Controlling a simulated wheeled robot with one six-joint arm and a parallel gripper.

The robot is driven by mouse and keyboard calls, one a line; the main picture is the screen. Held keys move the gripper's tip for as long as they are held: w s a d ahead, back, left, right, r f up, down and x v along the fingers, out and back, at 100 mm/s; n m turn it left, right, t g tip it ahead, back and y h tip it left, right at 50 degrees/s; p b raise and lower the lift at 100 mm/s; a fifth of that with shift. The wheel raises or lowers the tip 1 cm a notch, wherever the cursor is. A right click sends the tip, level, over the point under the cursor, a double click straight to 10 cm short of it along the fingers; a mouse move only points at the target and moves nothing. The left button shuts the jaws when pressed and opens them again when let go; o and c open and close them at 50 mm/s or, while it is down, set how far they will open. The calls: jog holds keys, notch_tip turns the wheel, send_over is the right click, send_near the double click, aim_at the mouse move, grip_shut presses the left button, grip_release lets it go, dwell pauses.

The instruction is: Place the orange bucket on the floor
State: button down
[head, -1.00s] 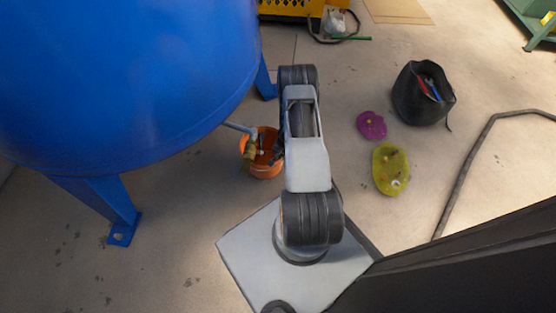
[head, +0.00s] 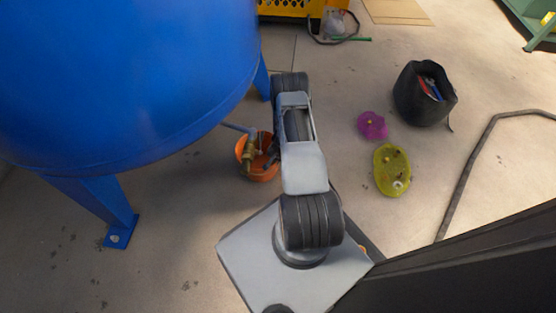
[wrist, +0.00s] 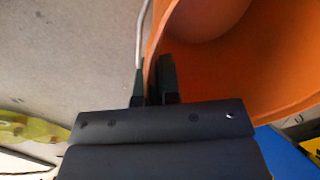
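The orange bucket (head: 262,174) is below the blue tank's outlet in the head view, partly covered by the brass valve and my arm. In the wrist view the bucket (wrist: 235,75) fills the upper right, with its open inside showing. My gripper (wrist: 152,82) has one dark finger on each side of the bucket's wall near the rim, closed on it. In the head view my gripper (head: 271,157) is small and dark at the bucket's right side. A thin grey handle wire shows beside the left finger in the wrist view. Whether the bucket touches the floor is unclear.
The blue tank (head: 120,80) stands on the left, its leg (head: 105,205) near the bucket. A brass valve (head: 249,149) hangs over the bucket. Floor between is clear.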

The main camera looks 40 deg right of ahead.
jog(key=c, duration=1.3)
grip_release()
jog(key=shift+c, duration=0.2)
notch_tip(320, 180, up, 12)
jog(key=s+p, duration=0.1)
jog(key=p, duration=0.4)
jog(key=shift+s+d+p, duration=0.15)
jog(key=shift+d+p, duration=0.2)
jog(key=shift+p, duration=0.05)
jog(key=shift+s, duration=0.1)
